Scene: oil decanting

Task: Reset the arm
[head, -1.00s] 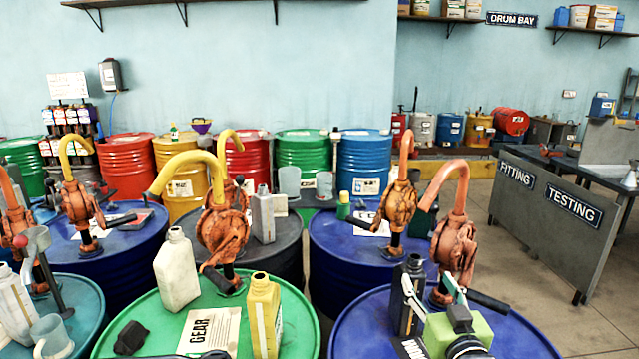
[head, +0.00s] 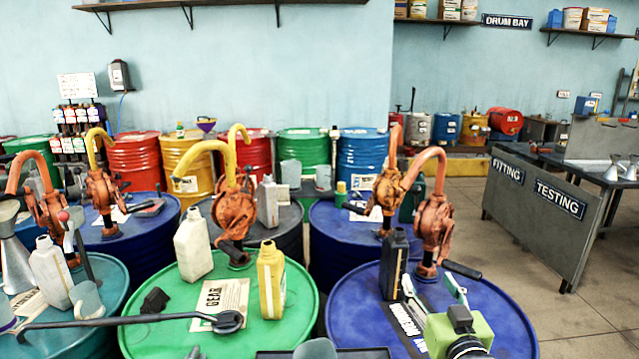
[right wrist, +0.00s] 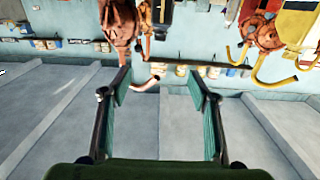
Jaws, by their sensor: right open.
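My right gripper (head: 432,287) is over the near right blue drum (head: 510,320) in the head view. Its two green-lined fingers are spread apart with nothing between them. The right wrist view also shows the open, empty fingers (right wrist: 160,90), with the room upside down behind them. An orange hand pump (head: 433,230) stands behind. My left gripper is not in view.
Several more drums with pumps stand behind and left. A grey bench (head: 535,210) is at right; open floor (head: 590,325) lies before it.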

